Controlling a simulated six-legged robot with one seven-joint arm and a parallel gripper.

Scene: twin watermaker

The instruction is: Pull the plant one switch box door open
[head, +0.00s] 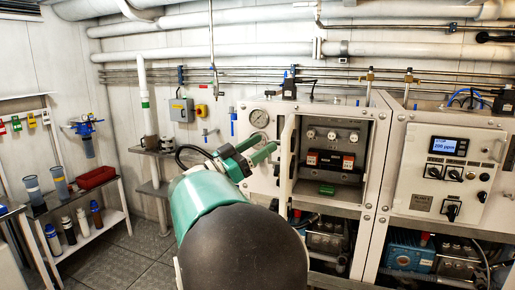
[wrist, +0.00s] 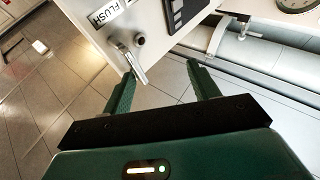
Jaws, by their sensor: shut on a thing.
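The plant one switch box (head: 334,105) stands at the middle of the head view, with its inside showing. Its white door (head: 287,155) is swung out to the left and seen nearly edge-on. In the wrist view the door's outer face (wrist: 160,15) carries a FLUSH label and a metal handle (wrist: 133,65). My gripper (head: 268,148) is at the outer side of the door. In the wrist view my gripper (wrist: 165,75) is at the handle, which lies by the left fingertip. Its fingers are apart around the hold, and the exact contact is hard to see.
Inside the box are breakers (head: 330,160) and a green part (head: 327,190). A gauge (head: 259,118) sits left of the box. The plant two panel (head: 450,170) is closed at the right. A bottle shelf (head: 90,235) stands at the left, with open floor (head: 130,262) beside it.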

